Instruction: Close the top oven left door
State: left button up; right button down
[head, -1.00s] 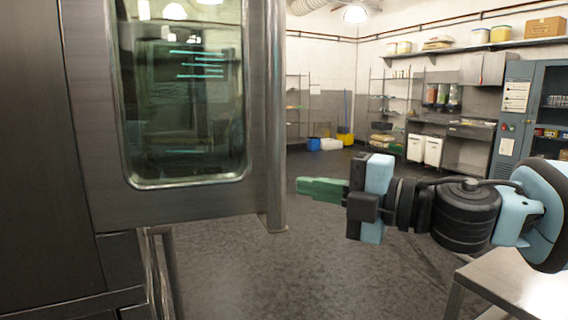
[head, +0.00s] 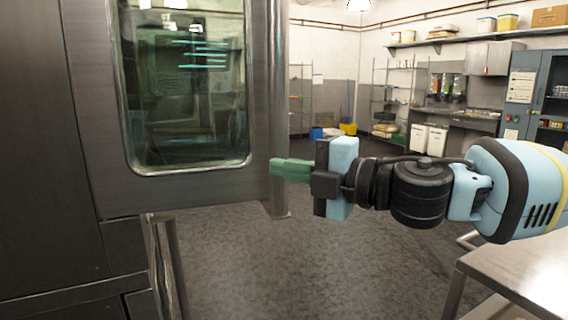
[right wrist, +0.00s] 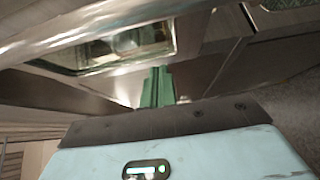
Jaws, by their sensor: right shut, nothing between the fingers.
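The oven door (head: 180,190) is a steel frame around a glass window (head: 185,110), at the left of the head view. It stands out from the dark oven body (head: 40,150). A vertical steel bar (head: 279,100) runs along its right edge. My right gripper (head: 277,168) has green fingers that are shut and empty. Its tips overlap the lower part of the bar in the head view; I cannot tell if they touch it. In the right wrist view the shut fingers (right wrist: 157,88) point toward the door's window (right wrist: 120,45). My left gripper is not in view.
A steel table (head: 510,265) stands at the lower right under my right arm. Open grey floor (head: 330,260) lies below the door and gripper. Shelves (head: 395,90), white bins (head: 428,138) and a blue-grey cabinet (head: 540,100) stand far back.

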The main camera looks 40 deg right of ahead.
jog(key=w+d, duration=0.1)
jog(key=w, duration=0.1)
jog(key=w+d, duration=0.1)
jog(key=shift+w+d, duration=0.3)
jog(key=shift+w, duration=0.1)
dwell(0.4)
jog(key=shift+r, duration=0.1)
